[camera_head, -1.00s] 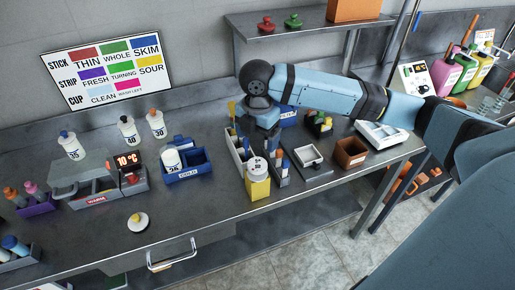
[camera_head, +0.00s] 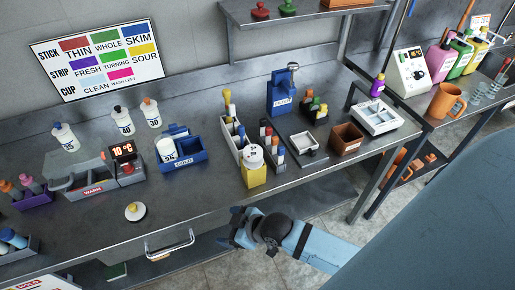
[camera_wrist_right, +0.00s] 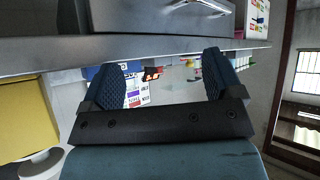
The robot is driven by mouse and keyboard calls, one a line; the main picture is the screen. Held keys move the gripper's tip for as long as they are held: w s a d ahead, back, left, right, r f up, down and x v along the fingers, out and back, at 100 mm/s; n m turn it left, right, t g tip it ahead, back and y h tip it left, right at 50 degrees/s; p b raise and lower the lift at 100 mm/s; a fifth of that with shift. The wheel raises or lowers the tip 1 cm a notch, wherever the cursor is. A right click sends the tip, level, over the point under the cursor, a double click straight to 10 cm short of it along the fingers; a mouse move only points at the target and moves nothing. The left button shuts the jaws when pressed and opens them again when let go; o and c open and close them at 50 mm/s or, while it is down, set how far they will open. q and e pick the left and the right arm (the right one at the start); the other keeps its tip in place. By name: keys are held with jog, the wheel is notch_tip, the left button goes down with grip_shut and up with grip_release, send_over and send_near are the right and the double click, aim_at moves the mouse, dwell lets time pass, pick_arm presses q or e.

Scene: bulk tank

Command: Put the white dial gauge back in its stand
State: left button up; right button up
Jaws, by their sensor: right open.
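A white round piece with dark marks on its top (camera_head: 253,157) sits on a yellow block (camera_head: 254,177) near the bench's front edge. A flat white disc with a yellowish centre (camera_head: 135,212) lies on the bench further left. I cannot tell for certain which is the dial gauge or its stand. My right gripper (camera_head: 240,228) is open and empty at the bench's front edge, below and left of the yellow block. In the right wrist view its fingers (camera_wrist_right: 162,75) stand apart; the yellow block (camera_wrist_right: 25,118) shows at left. My left gripper is not in view.
A drawer handle (camera_head: 170,245) juts out left of my right gripper. A blue COLD caddy (camera_head: 184,174) and a grey rack of tools (camera_head: 234,140) stand behind. A small tray (camera_head: 309,144) and a brown box (camera_head: 346,139) are at right. Bench around the white disc is clear.

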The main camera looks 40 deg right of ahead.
jog(key=s+d+f+m+t+h, duration=0.1)
jog(key=s+d+f+m, duration=0.2)
jog(key=s, duration=0.5)
jog(key=shift+s+f+m+t+h, duration=0.15)
jog(key=shift+f+m+t+h, duration=0.25)
jog(key=shift+f+m, duration=0.15)
jog(key=shift+r, duration=0.1)
notch_tip(320, 180, up, 5)
jog(key=p, duration=0.5)
jog(key=shift+d+f, duration=0.15)
jog(key=shift+f, duration=0.05)
jog(key=shift+r, duration=0.1)
